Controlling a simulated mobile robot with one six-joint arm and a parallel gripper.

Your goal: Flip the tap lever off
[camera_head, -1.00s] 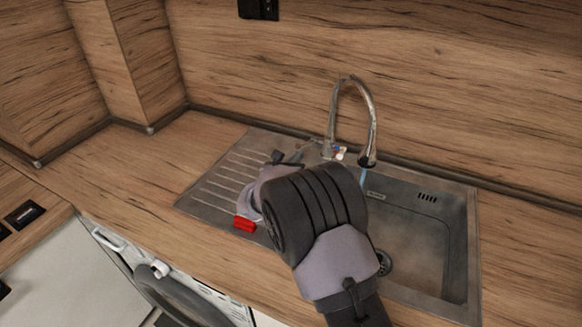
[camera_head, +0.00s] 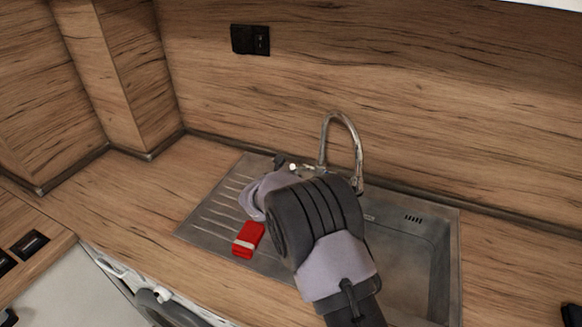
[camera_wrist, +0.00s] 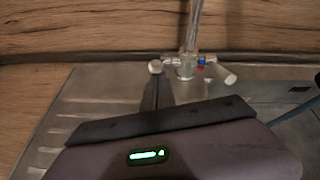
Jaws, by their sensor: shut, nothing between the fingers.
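The chrome tap (camera_head: 342,120) stands at the back of the steel sink, with its arched spout over the basin. In the wrist view the tap's base (camera_wrist: 187,70) carries a red and blue mark, and a pale lever (camera_wrist: 228,74) points to the right. A round knob (camera_wrist: 155,67) sits on the base's left side. My gripper (camera_head: 280,160) is shut and empty, left of the tap base. In the wrist view its dark fingers (camera_wrist: 157,88) appear just below the knob; I cannot tell if they touch. My wrist hides part of the basin.
A red block with a pale band (camera_head: 248,239) lies on the sink's ribbed drainer (camera_head: 205,212), just below my gripper. The wooden splashback (camera_head: 430,90) with a black socket (camera_head: 250,40) rises behind. The wooden counter (camera_head: 150,185) to the left is clear.

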